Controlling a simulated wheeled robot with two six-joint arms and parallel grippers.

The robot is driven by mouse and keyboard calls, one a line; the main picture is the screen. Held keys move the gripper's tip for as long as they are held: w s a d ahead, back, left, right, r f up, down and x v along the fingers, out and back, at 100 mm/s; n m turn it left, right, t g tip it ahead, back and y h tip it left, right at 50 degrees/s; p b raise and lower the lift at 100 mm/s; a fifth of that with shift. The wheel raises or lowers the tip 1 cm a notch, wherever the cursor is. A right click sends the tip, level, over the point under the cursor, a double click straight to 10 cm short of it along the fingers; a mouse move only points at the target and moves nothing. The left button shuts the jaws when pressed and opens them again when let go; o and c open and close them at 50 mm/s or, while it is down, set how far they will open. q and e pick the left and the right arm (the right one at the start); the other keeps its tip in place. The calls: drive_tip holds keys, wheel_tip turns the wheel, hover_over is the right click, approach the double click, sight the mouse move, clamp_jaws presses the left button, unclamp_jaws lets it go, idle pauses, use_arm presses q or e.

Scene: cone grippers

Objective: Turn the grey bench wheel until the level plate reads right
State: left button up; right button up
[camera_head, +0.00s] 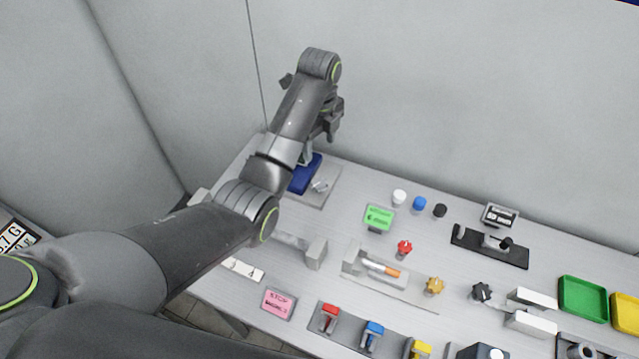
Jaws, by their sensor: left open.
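My left arm comes in from the left, and its gripper (308,156) is open above a dark blue block on a grey plate at the back left. I cannot tell whether it touches the block. A dark grey star-shaped wheel (482,292) sits on the bench at the right of centre, well away from the gripper; I cannot be sure it is the bench wheel. A pink plate (278,303) with small lettering lies at the front left; its text is too small to read surely. A green plate (379,217) and a black-framed plate (499,215) also carry small readings.
The blue block (305,174) stands near the wall. Red (404,249) and yellow (434,286) knobs sit mid-bench by a grey slide (376,270). Red, blue and yellow clamps line the front. Green (582,298) and yellow trays are at the right. My forearm hides the bench's left part.

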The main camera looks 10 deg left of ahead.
sight(319, 183)
use_arm(q)
wheel_tip(319, 183, down, 12)
drive_tip(key=shift+f+p, duration=0.25)
drive_tip(key=shift+p, duration=0.1)
drive_tip(key=shift+f, duration=0.7)
use_arm(e)
drive_tip(key=shift+w+f, duration=0.1)
drive_tip(key=shift+w, duration=0.35)
drive_tip(key=shift+d, duration=0.1)
use_arm(q)
drive_tip(key=c, duration=1)
